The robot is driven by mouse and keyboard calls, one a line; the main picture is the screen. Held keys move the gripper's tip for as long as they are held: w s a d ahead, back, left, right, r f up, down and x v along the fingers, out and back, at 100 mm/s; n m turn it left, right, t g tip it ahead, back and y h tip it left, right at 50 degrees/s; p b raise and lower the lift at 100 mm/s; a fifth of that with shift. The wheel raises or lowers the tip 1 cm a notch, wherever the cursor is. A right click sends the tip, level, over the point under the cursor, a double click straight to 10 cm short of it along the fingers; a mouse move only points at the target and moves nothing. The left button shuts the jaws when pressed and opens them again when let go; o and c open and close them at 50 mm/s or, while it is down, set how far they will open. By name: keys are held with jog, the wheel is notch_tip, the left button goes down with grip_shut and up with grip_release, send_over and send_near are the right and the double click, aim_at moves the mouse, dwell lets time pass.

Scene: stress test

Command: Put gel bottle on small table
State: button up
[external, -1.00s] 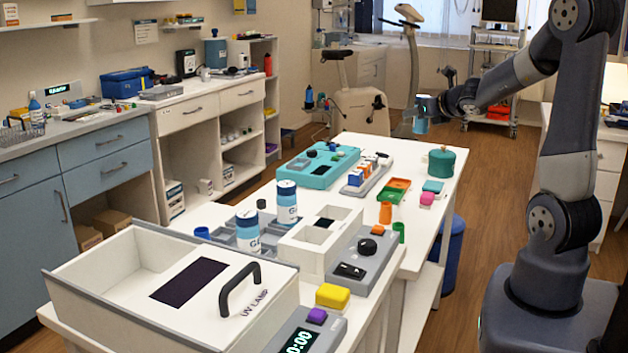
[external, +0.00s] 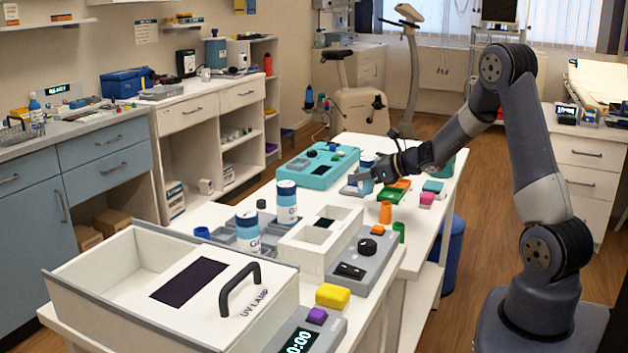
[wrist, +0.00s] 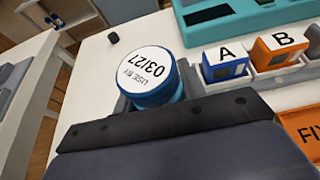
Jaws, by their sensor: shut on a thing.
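My gripper (external: 372,171) is shut on a gel bottle (external: 366,183), which is blue and white and partly hidden by the jaws. In the wrist view, the bottle (wrist: 150,73) shows its white top reading "USE BY 03/27" beyond the dark gripper edge. The bottle is over the white table (external: 428,240), beside the lettered blocks. I cannot tell whether its base touches the surface. Two similar bottles stand nearer, one upright at the grey tray (external: 287,203) and one in front of it (external: 247,232).
A teal tray (external: 322,166) lies left of the held bottle. Lettered blocks (wrist: 226,61) sit close on its right in the wrist view. White tabletop left of the bottle is mostly bare.

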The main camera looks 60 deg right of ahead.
aim_at(361, 187)
jog(key=shift+f, duration=2.05)
jog(key=shift+b, duration=0.35)
jog(key=shift+f, duration=0.2)
jog(key=o, duration=1.1)
jog(key=shift+r, duration=0.15)
jog(key=shift+r, duration=0.2)
jog(key=v, duration=1.1)
jog(key=shift+o, duration=0.6)
jog(key=shift+s+r, duration=0.1)
jog(key=shift+s, duration=0.4)
